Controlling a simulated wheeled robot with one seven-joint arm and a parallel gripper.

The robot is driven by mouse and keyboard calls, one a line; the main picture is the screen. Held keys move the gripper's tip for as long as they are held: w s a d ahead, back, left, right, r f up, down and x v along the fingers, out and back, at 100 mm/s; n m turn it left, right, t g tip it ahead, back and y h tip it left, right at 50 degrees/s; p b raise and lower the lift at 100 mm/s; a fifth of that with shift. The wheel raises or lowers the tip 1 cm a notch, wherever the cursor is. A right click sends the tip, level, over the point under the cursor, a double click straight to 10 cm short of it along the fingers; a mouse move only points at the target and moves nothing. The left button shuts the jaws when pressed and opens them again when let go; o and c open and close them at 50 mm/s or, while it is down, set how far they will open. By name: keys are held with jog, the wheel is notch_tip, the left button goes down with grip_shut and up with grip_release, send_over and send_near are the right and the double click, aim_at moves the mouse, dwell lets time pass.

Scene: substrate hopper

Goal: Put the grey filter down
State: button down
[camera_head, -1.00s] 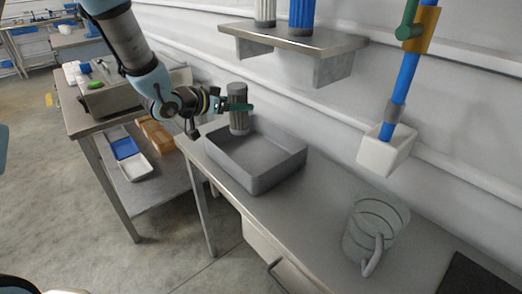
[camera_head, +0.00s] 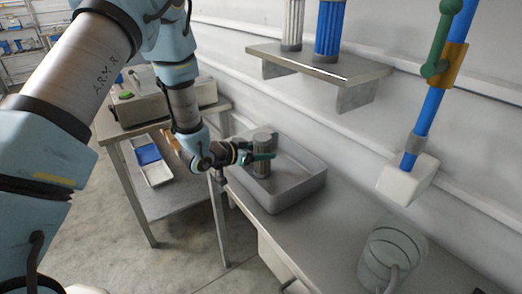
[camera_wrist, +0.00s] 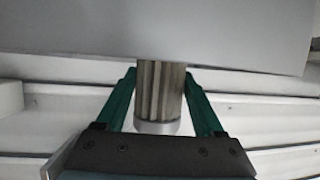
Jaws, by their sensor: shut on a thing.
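The grey filter (camera_head: 264,137) is a ribbed upright cylinder at the left end of the grey tray (camera_head: 297,195) on the bench. My gripper (camera_head: 262,157) is shut on it, with teal fingers on its sides. The filter's lower part is within the tray's outline. I cannot tell whether it touches the tray floor. In the wrist view, the filter (camera_wrist: 159,92) sits between the two green fingers, with a pale end cap toward the gripper.
A wall shelf (camera_head: 320,62) above the tray carries a white filter (camera_head: 292,22) and a blue filter (camera_head: 329,27). A clear jug (camera_head: 390,250) stands on the bench at right. A white block on a blue pole (camera_head: 408,178) hangs beyond. The bench (camera_head: 330,222) between tray and jug is clear.

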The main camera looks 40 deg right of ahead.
jog(key=shift+f, duration=0.2)
grip_release()
jog(key=shift+r, duration=0.1)
jog(key=shift+r, duration=0.1)
